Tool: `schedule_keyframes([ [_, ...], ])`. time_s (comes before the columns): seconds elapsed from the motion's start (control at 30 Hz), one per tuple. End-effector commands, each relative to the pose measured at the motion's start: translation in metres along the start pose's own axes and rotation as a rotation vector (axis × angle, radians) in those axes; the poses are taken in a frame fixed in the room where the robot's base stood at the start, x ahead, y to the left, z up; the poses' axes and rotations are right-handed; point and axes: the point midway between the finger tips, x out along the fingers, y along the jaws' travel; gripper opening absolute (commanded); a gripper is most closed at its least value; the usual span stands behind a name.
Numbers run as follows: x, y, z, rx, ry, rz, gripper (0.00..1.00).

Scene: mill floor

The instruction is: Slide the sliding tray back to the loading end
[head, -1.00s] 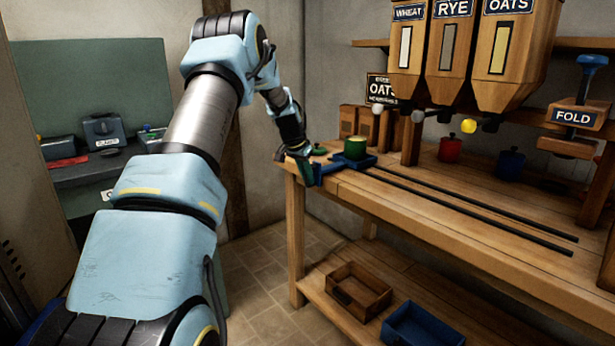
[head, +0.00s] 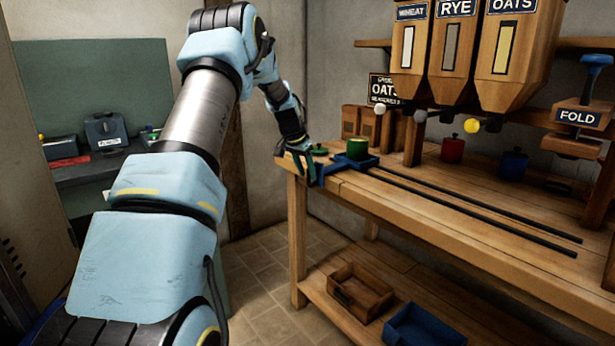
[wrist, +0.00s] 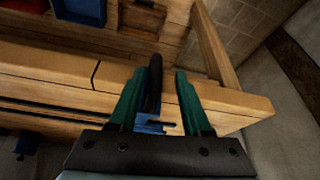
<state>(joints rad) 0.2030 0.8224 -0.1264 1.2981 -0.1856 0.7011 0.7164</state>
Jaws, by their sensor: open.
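The sliding tray (head: 372,161) is blue and sits at the left end of two black rails on the wooden bench. A green canister (head: 357,147) stands on it. My gripper (head: 305,174) is at the bench's left end, beside the tray's left side. In the wrist view, the two green fingers of my gripper (wrist: 158,98) are open, with a dark upright handle (wrist: 154,82) between them and a gap on its right. A blue part of the tray (wrist: 150,125) shows below the handle. I cannot tell whether a finger touches the handle.
The rails (head: 470,206) run clear to the right along the bench (head: 400,210). Wheat, rye and oats hoppers (head: 455,45) hang above. Red (head: 452,150) and blue (head: 513,163) canisters stand at the back. A wooden box (head: 358,292) and blue bin (head: 425,326) are below.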

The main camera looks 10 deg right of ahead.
Motion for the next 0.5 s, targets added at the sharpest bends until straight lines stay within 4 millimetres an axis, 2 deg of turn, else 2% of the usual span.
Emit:
schedule_keyframes([
  [0.3,-0.063,-0.001,0.000,0.000,0.004,-0.004,0.48],
  [0.5,-0.085,-0.001,0.000,0.000,0.001,-0.002,0.48],
])
